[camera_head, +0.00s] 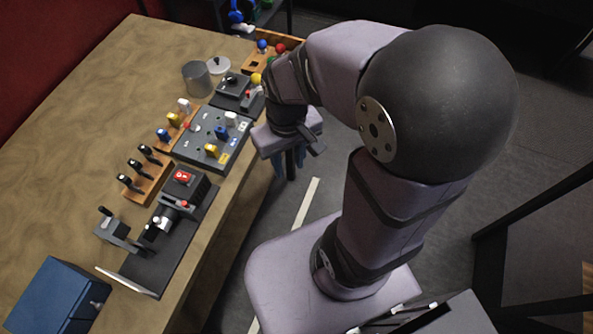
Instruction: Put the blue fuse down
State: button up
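A blue fuse-like piece (221,132) stands in the grey panel (190,150), between a white piece (231,117) and a yellow piece (211,149). Another blue piece (163,134) stands at the near end of a wooden rack, in line with a yellow piece (173,118) and a white piece (184,104). My gripper (284,166) points down beside the table's right edge, to the right of the panel. Its fingertips are small and partly hidden by my arm. A bluish patch shows at them, but I cannot tell whether it is a held thing.
A metal pot (196,79), a lever box (235,84) and a box with coloured knobs (257,61) stand farther back. The table's left side is mostly clear.

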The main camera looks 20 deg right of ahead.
jog(key=shift+o, duration=0.5)
jog(key=shift+s+d+f+m, duration=0.15)
jog(key=shift+s, duration=0.35)
jog(key=shift+s+d+f+m, duration=0.1)
jog(key=shift+s+f+m, duration=0.1)
jog(key=shift+s, duration=0.25)
jog(key=shift+s+d+f+m, duration=0.1)
jog(key=shift+s+d+m, duration=0.05)
jog(key=shift+s, duration=0.35)
